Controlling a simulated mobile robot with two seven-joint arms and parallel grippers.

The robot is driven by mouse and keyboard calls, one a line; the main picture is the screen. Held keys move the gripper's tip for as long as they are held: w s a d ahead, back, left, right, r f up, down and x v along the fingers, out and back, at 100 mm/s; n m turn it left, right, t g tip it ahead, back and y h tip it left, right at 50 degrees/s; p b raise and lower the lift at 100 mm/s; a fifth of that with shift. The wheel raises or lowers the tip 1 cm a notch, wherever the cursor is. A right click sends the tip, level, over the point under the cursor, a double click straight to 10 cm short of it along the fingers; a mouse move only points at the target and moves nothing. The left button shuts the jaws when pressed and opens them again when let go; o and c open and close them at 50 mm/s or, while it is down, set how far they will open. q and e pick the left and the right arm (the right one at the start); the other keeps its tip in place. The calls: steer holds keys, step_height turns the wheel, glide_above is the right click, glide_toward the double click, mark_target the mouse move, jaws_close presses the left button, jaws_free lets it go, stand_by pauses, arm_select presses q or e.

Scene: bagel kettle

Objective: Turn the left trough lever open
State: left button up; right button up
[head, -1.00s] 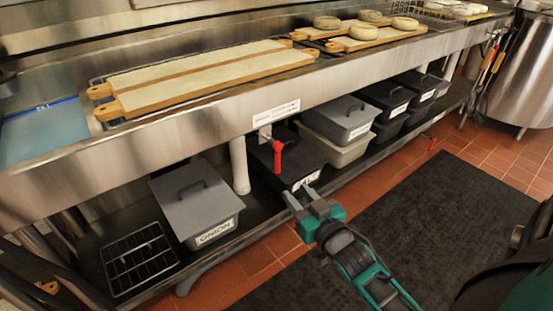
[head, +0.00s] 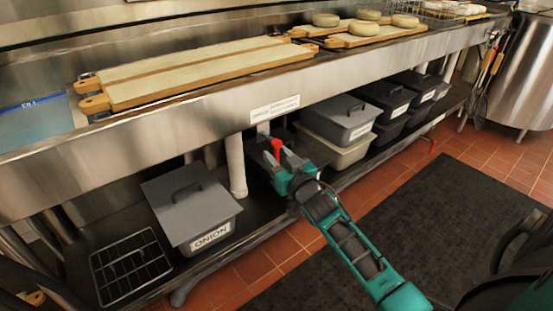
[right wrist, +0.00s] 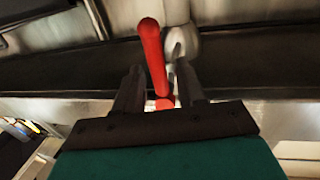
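The left trough lever (head: 277,145) is red and sits on a valve below the labelled front of the steel trough (head: 200,120). My right gripper (head: 277,156) is at the lever, its fingers open on either side of it. In the right wrist view, the red lever (right wrist: 152,50) runs lengthwise between the two dark fingertips (right wrist: 159,72), with visible gaps beside it. A pale metal valve body (right wrist: 184,42) shows behind it. The lever's lower part is partly hidden by my gripper in the head view. My left gripper is not in view.
A lidded ONION bin (head: 190,205), a wire rack (head: 130,267) and several dark bins stand on the lower shelf. A white pipe (head: 236,165) is just left of my gripper. A black mat (head: 400,225) covers open floor.

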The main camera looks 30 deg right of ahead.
steer(key=shift+w, duration=0.5)
jaws_close()
stand_by(0.3)
